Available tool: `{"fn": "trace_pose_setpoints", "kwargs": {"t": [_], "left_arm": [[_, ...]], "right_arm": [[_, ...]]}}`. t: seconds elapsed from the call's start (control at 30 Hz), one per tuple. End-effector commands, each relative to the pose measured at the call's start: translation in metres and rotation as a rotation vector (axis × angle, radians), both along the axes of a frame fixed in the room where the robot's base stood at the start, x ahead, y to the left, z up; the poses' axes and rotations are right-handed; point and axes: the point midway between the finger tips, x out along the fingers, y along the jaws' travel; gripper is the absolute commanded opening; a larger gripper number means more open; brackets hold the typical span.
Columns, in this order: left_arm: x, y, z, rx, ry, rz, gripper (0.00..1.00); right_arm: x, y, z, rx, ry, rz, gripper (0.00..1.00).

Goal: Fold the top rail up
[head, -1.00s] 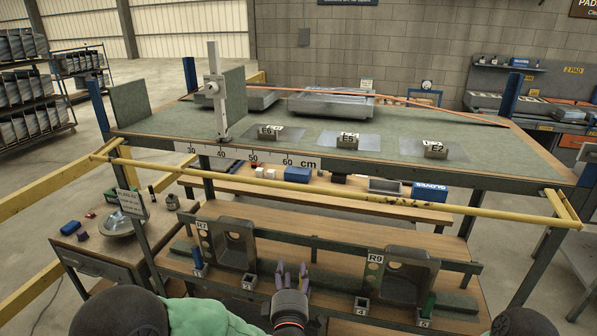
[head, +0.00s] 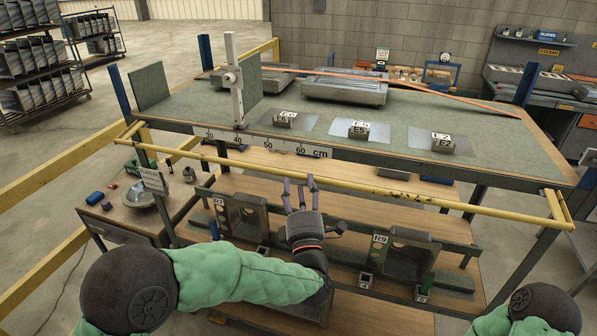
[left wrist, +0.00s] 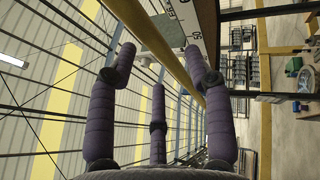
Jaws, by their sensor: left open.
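The top rail (head: 460,206) is a long yellow bar across the front of the workbench, below the tabletop edge. It sits on short yellow side arms at both ends. My left gripper (head: 299,186) is open, its purple fingers pointing up at the rail's middle stretch from the near side. In the left wrist view the rail (left wrist: 165,45) runs diagonally between the spread fingers (left wrist: 165,75). Whether any finger touches it I cannot tell. My right gripper is out of view.
Above the rail is the bench top (head: 215,115) with a cm scale (head: 285,149), an upright post (head: 234,80) and blocks labelled E5 (head: 358,131) and E2 (head: 443,143). Below are wooden shelves and the R9 holder (head: 408,258). A side table (head: 120,215) stands at left.

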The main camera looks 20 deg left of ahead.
Motion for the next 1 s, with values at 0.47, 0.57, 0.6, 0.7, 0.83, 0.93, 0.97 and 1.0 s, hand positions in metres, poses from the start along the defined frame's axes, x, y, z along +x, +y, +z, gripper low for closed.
{"fn": "trace_pose_setpoints", "kwargs": {"t": [0.47,0.57,0.6,0.7,0.83,0.93,0.97,1.0], "left_arm": [[0.035,0.014,0.013,0.001,0.000,0.000,0.51],[0.035,0.014,0.013,0.001,0.000,-0.001,0.51],[0.035,0.014,0.013,0.001,0.000,-0.001,0.51],[0.035,0.014,0.013,0.001,0.000,-0.001,0.40],[0.035,0.014,0.013,0.001,0.001,-0.001,0.03],[0.035,0.014,0.013,0.001,0.001,-0.001,0.00],[0.035,0.014,0.013,0.001,0.001,-0.001,0.00],[0.035,0.014,0.013,0.001,0.001,-0.002,0.00]], "right_arm": [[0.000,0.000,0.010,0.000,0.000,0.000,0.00],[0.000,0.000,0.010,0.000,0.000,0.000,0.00],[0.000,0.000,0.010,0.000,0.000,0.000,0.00],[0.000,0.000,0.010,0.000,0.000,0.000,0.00],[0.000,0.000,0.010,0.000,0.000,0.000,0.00],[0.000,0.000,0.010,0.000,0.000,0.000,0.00],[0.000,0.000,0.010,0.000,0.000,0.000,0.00],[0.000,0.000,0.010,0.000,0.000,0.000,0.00]]}}
